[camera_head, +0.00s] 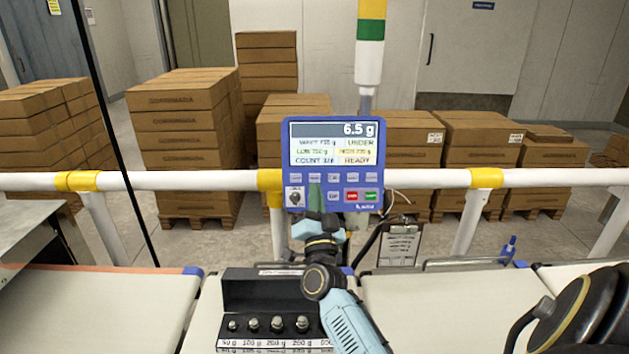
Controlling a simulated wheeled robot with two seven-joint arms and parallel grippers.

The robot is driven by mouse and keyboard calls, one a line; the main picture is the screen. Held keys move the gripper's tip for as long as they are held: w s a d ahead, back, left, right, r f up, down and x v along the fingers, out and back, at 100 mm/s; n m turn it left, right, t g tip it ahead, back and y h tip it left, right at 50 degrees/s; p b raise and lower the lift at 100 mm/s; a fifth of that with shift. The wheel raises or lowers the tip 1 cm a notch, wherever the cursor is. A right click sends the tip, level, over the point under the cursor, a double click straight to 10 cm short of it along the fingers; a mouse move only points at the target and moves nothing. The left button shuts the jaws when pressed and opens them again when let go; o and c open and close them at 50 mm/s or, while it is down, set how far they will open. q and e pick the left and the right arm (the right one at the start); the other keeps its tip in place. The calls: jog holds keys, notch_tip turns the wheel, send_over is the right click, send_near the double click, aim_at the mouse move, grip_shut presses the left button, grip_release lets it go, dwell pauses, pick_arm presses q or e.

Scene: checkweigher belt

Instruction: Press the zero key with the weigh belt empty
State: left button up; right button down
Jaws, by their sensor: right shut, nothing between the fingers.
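My left gripper is not in view.
A black case of weights (245,293) stands at lower centre, beside pale belt surfaces (100,303) and (430,312). A white rail (430,178) crosses behind. A clipboard (400,244) hangs below it. Stacked cartons (185,135) stand beyond. A dark, yellow-ringed object (575,312) fills the lower right.

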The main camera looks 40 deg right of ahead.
aim_at(315, 178)
jog(key=w+d+f+b, duration=0.2)
jog(key=w+d+b, duration=0.3)
jog(key=w, duration=0.1)
jog(key=shift+f+b, duration=0.15)
jog(key=shift+b, duration=0.25)
dwell(1.8)
jog(key=shift+w+d+f, duration=0.1)
jog(key=shift+w+d, duration=0.15)
jog(key=shift+w+d+f+b, duration=0.15)
jog(key=shift+w+d+b, duration=0.15)
jog(key=shift+b, duration=0.3)
dwell(0.4)
jog(key=shift+a, duration=0.1)
jog(key=shift+s+a+r+p, duration=0.25)
jog(key=shift+s+a+p, duration=0.35)
jog(key=shift+p, duration=0.3)
